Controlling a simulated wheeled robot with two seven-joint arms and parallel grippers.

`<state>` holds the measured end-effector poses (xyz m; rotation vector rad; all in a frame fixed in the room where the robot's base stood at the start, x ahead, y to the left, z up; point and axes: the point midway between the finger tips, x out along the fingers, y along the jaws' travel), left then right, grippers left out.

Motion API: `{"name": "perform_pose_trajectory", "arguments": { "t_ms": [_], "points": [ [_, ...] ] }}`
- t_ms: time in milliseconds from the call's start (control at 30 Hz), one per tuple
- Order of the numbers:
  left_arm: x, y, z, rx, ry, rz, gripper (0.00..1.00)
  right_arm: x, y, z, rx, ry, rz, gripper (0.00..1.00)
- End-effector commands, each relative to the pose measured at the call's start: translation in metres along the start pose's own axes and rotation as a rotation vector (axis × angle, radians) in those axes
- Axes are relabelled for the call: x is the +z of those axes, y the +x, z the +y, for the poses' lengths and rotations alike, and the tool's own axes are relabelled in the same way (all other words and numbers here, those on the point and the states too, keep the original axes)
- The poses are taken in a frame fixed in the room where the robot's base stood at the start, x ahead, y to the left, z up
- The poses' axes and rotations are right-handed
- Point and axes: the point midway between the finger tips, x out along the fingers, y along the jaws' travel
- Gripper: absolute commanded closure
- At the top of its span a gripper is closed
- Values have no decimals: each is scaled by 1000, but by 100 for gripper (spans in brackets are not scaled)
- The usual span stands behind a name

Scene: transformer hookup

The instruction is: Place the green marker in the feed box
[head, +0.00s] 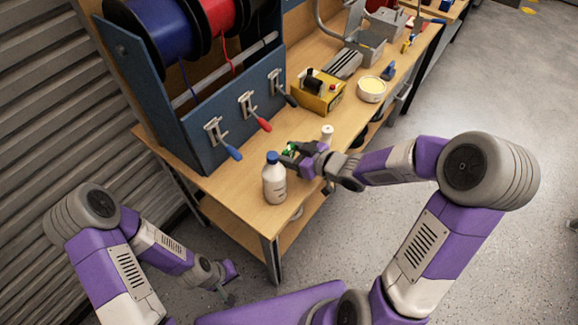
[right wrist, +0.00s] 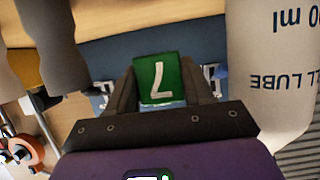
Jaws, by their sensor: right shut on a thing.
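The green marker (right wrist: 158,80) carries a white character and sits between the fingers of my right gripper (right wrist: 160,100) in the right wrist view. In the head view my right gripper (head: 290,156) is above the wooden bench near its front end, with a bit of green marker (head: 290,150) showing at its tips. It is just behind the white bottle. My left gripper (head: 228,285) hangs low in front of the bench, small and empty-looking; its finger opening is unclear. I cannot tell for certain which container is the feed box.
A white bottle with a blue cap (head: 274,180) stands close to my right gripper. A small white item (head: 327,133) is beyond it. A yellow box (head: 320,92), a round tub (head: 371,89) and a blue spool rack (head: 185,130) are along the bench (head: 225,195).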

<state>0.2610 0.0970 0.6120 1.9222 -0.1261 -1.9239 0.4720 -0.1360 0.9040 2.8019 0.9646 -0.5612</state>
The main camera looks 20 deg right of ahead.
Motion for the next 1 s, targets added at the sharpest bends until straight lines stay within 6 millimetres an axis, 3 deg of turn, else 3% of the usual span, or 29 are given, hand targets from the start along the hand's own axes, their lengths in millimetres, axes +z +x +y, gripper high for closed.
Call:
{"name": "perform_pose_trajectory", "arguments": {
  "t_ms": [333, 800, 833, 1000],
  "points": [
    [-1, 26, -10, 0, 0, 0, 100, 46, 20, 0, 0, 0, 1, 77],
    [-1, 29, -11, 0, 0, 0, 100, 52, 22, 0, 1, -1, 2, 77],
    [-1, 29, -11, 0, 0, 0, 100, 52, 22, 0, 1, -1, 1, 47],
    [-1, 28, -10, 0, 0, 0, 100, 51, 22, 0, 1, -1, 2, 23]
  ]
}}
